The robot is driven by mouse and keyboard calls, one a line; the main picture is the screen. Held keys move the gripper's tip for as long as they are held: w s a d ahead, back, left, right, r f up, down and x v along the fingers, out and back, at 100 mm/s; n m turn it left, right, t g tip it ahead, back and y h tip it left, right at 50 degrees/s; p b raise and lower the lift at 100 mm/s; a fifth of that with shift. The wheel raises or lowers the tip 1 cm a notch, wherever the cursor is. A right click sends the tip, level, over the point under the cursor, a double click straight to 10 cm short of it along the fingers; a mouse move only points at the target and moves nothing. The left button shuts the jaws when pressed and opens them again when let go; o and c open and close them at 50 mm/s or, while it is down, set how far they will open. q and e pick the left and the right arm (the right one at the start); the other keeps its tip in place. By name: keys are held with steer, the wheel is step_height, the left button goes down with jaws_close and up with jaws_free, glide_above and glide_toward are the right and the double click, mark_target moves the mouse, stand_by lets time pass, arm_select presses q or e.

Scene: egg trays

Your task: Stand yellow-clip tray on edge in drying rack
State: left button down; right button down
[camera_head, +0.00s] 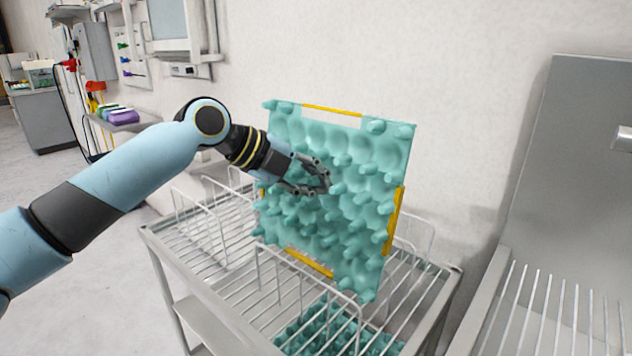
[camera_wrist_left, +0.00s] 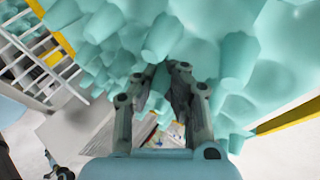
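The teal egg tray (camera_head: 345,225) with yellow clips on its edges stands steeply upright at the drying rack (camera_head: 155,240), its knobbly face toward me. Its lower edge is behind a front wire hoop; I cannot tell whether it bears fully on the rack. My left gripper (camera_head: 325,180) is at the middle of the tray's face. In the left wrist view, the fingertips (camera_wrist_left: 170,68) come close together at the tray's cups (camera_wrist_left: 160,38); whether they pinch one is not clear. A yellow clip (camera_wrist_left: 290,116) shows at right there. My right gripper is out of view.
Another teal tray (camera_head: 325,332) lies below the rack's wires. Wire hoops (camera_head: 215,235) stand at the rack's left. A metal unit with slats (camera_head: 545,300) is at right, and a wall is close behind. A shelf with coloured items (camera_head: 120,116) is at back left.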

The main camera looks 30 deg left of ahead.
mark_target(320, 221)
arm_select(q)
steer(key=shift+f+b, duration=3.3)
steer(key=shift+f, duration=0.5)
steer(key=c, duration=1.4)
jaws_free()
steer(key=shift+r, duration=0.1)
steer(key=shift+s+a+r+p, duration=0.2)
steer(key=shift+s+p, duration=0.1)
steer(key=shift+p, duration=0.05)
steer(key=p+v, duration=0.4)
steer(key=v, duration=0.3)
